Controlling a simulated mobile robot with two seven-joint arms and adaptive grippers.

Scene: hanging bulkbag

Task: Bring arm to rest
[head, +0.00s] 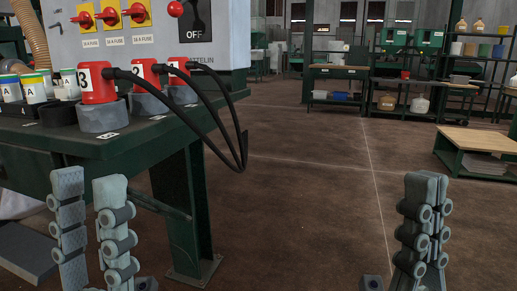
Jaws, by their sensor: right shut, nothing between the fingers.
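My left gripper (89,182) stands upright at the lower left. Its two grey fingers are apart with a gap between them, and I see nothing held. It shows in front of the green workbench (60,150). My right gripper (425,182) stands upright at the lower right, over the brown floor in the picture. Its fingers are together and hold nothing. The lower parts of both arms are out of view.
Red numbered plugs (98,84) with black cables (215,115) sit on the bench beside a grey fuse box (215,45). Several small jars (35,88) stand at left. A low wooden-topped table (480,140) and shelves (405,85) stand at right. The middle floor (300,190) is clear.

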